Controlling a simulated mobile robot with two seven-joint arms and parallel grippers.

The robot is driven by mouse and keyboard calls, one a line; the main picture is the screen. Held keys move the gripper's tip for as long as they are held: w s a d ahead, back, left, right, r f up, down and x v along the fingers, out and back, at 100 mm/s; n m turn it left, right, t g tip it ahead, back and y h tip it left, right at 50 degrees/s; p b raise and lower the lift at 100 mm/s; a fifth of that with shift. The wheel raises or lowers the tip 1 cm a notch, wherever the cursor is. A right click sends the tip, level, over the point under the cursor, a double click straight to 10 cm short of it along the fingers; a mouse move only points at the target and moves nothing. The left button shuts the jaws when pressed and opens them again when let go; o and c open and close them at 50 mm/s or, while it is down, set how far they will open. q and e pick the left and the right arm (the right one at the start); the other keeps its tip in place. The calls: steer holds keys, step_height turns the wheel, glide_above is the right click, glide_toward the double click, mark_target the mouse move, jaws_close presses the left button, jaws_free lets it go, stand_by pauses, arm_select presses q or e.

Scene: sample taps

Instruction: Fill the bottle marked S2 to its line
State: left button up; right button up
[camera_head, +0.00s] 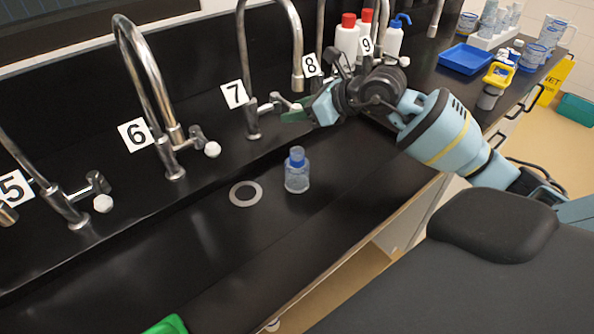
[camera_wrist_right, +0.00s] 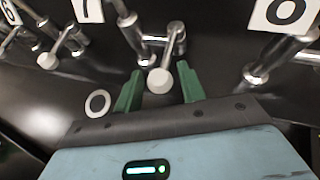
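A small clear bottle with a blue top (camera_head: 297,172) stands upright on the black sink floor, below the spout of tap 7 (camera_head: 252,125) in the picture. Its marking and fill line are too small to read. My right gripper (camera_head: 296,112) is at the lever of tap 7. In the right wrist view, its green fingers (camera_wrist_right: 158,88) are apart, with the white lever knob (camera_wrist_right: 160,80) between them; I cannot tell whether they touch it.
Tap 6 (camera_head: 165,150) and tap 5 (camera_head: 65,205) stand to the left. A pale ring (camera_head: 246,193) lies left of the bottle. White bottles with red caps (camera_head: 347,38), a blue tray (camera_head: 467,58) and containers stand at the back right. A green thing (camera_head: 167,325) shows at the bottom edge.

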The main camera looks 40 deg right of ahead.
steer(key=p+v, duration=0.1)
steer(key=v, duration=0.7)
stand_by(0.8)
